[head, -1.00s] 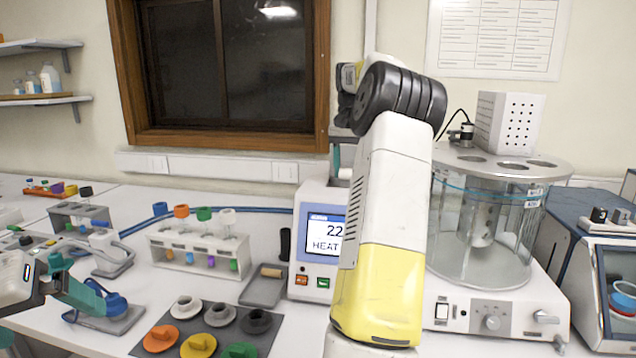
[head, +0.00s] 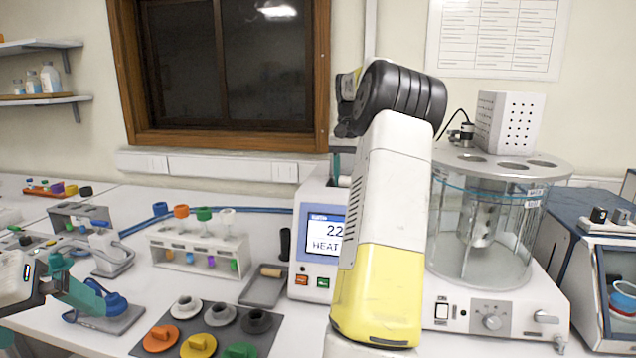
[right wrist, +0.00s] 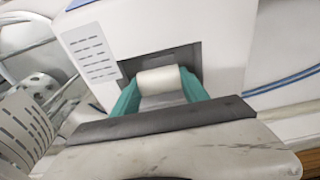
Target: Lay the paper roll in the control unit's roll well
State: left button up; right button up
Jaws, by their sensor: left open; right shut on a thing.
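The control unit (head: 313,250) is a white box with a lit screen, standing behind my right arm. In the right wrist view the white paper roll (right wrist: 158,79) lies between the teal fingers of my right gripper (right wrist: 160,92), which is shut on it. The roll is at the dark recessed roll well (right wrist: 185,58) in the unit's top; I cannot tell whether it touches the well's floor. In the head view, the roll (head: 344,181) shows only as a small white piece beside a teal finger. My left gripper (head: 88,292) is open at the left, by a blue-topped item.
A tube rack (head: 200,250) and a mat with coloured lids (head: 170,330) are left of the unit. A grey tray with a small tan roller (head: 265,288) lies beside it. A glass bath (head: 490,235) stands close on the right.

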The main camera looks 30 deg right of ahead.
jog(key=shift+f, duration=0.75)
jog(key=shift+f, duration=0.55)
dwell(1.2)
jog(key=o, duration=1.1)
jog(key=shift+s+a+r, duration=0.15)
jog(key=shift+r, duration=1.7)
jog(key=shift+s+a+r, duration=0.15)
jog(key=shift+s+r, duration=0.05)
jog(key=shift+r, duration=1.6)
jog(key=shift+s+a+r, duration=0.15)
jog(key=shift+r, duration=1.7)
